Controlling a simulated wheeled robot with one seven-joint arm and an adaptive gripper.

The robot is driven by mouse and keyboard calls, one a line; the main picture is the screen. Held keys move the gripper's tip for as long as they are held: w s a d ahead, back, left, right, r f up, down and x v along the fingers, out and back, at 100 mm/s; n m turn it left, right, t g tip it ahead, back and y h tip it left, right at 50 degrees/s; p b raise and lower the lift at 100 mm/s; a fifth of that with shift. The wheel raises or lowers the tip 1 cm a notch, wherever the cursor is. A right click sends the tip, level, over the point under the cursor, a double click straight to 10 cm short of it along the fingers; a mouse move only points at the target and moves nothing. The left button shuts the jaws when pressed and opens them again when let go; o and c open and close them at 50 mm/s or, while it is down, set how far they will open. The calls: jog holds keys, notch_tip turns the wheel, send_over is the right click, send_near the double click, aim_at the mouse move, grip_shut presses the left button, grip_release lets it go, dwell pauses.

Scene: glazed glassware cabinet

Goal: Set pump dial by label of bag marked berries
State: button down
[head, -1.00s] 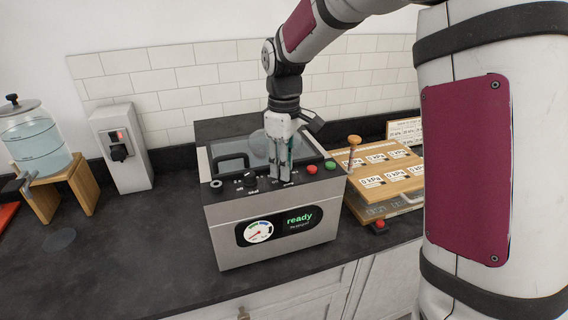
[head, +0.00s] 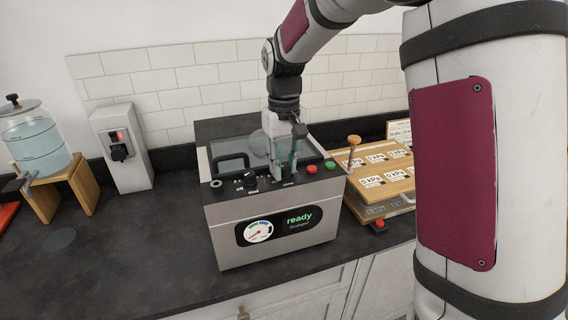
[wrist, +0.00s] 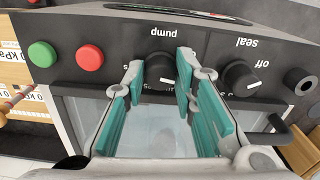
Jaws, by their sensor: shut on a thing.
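The pump dial (wrist: 160,72) is a black knob with a light pointer line, on the black top panel of a steel machine (head: 225,225). My gripper (wrist: 160,68) points down over the panel, its teal-padded fingers on both sides of the pump dial and shut on it. The front display (head: 299,219) reads "ready", with small unclear text below. No bag marked berries can be made out.
Red (wrist: 89,57) and green (wrist: 42,54) buttons sit near the pump dial. A wooden rack with "0 kPa" cards (head: 372,181) stands right of the machine. A white switch box (head: 121,148) and a water jar (head: 35,140) stand left. The counter in front is clear.

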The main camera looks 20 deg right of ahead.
aim_at(284, 166)
jog(key=shift+m, duration=0.9)
jog(key=shift+r, duration=0.1)
jog(key=c, duration=1.6)
grip_release()
notch_tip(284, 166, up, 12)
jog(key=shift+f, duration=0.1)
